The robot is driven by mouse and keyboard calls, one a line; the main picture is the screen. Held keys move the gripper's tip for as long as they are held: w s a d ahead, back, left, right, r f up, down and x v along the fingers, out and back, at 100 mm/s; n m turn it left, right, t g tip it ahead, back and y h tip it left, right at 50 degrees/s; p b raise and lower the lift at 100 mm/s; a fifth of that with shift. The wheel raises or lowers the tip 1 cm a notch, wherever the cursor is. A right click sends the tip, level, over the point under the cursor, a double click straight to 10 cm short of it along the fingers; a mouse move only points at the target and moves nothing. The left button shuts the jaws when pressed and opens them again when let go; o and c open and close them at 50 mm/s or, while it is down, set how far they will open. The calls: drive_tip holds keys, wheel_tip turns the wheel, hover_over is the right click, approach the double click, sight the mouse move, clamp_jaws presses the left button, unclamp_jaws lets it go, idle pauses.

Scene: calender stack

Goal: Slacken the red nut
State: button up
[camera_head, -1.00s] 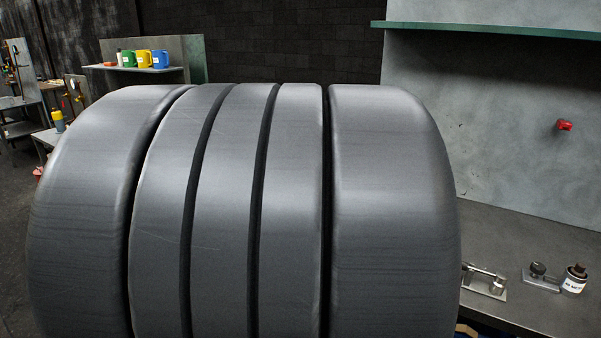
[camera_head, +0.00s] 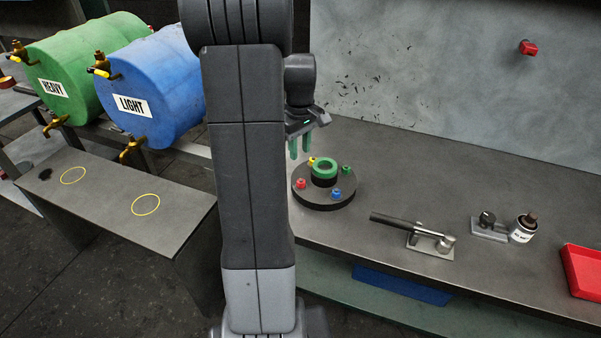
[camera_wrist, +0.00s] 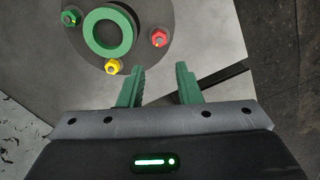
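The red nut (camera_head: 301,183) sits on the left part of a dark round flange (camera_head: 325,203) on the bench. It also shows in the wrist view (camera_wrist: 159,38), up and ahead of my fingertips. A green ring (camera_head: 324,169) stands at the flange's centre. Around it are a yellow nut (camera_head: 311,161), a green nut (camera_head: 346,170) and a blue nut (camera_head: 336,194). My gripper (camera_head: 299,152) points down just behind the flange, above it. In the wrist view my gripper (camera_wrist: 160,70) has its green fingers apart with nothing between them. The blue nut is out of the wrist view.
A black-handled tool (camera_head: 405,224) lies on a metal holder right of the flange. Farther right are a small clamp (camera_head: 487,225), a white-labelled bottle (camera_head: 522,230) and a red tray (camera_head: 585,270). A red fitting (camera_head: 528,48) is on the wall.

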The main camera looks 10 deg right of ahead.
sight(300, 180)
wheel_tip(300, 180, down, 11)
drive_tip(key=shift+p, duration=0.55)
clamp_jaws()
